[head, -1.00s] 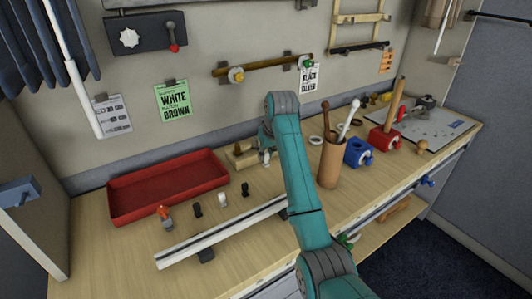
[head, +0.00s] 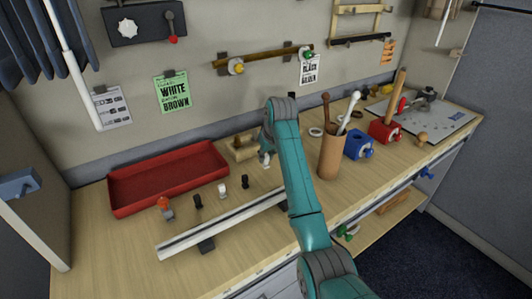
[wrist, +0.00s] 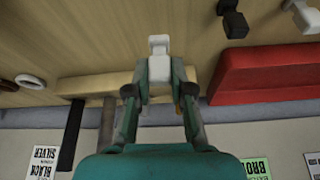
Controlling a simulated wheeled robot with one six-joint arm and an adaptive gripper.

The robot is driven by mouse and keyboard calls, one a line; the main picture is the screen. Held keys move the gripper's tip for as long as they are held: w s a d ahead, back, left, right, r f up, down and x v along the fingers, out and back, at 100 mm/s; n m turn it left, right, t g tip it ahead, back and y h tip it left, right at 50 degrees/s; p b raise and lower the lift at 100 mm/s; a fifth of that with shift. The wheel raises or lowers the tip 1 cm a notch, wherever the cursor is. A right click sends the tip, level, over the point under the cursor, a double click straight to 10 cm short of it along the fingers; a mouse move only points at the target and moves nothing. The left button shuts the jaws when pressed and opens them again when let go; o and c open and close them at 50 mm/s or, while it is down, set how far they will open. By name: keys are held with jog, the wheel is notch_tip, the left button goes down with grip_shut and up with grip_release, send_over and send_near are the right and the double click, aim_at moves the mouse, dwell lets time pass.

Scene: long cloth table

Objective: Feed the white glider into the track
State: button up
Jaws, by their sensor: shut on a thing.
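My gripper (wrist: 159,92) is shut on a white glider (wrist: 159,68), which sits between the fingertips in the wrist view. In the head view the held glider (head: 265,159) shows just left of my arm, beside the wooden block; its height above the table is hard to tell. The pale track (head: 205,233) with a dark slot lies diagonally near the table's front, raised on dark supports. Its right end is hidden behind my arm. Another white glider (head: 222,190) stands on the table between two black gliders (head: 198,201) (head: 245,182).
An orange-topped piece (head: 165,207) stands left of the gliders, before the red tray (head: 118,199). A wooden block (head: 240,150) is behind my gripper. Right of my arm are a brown cup of sticks (head: 332,158), a blue block (head: 357,147) and a red block (head: 383,132).

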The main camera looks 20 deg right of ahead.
aim_at(267, 163)
jog(key=shift+f, duration=2.5)
jog(key=o, duration=0.8)
jog(key=shift+o, duration=0.2)
jog(key=shift+r, duration=0.2)
grip_shut()
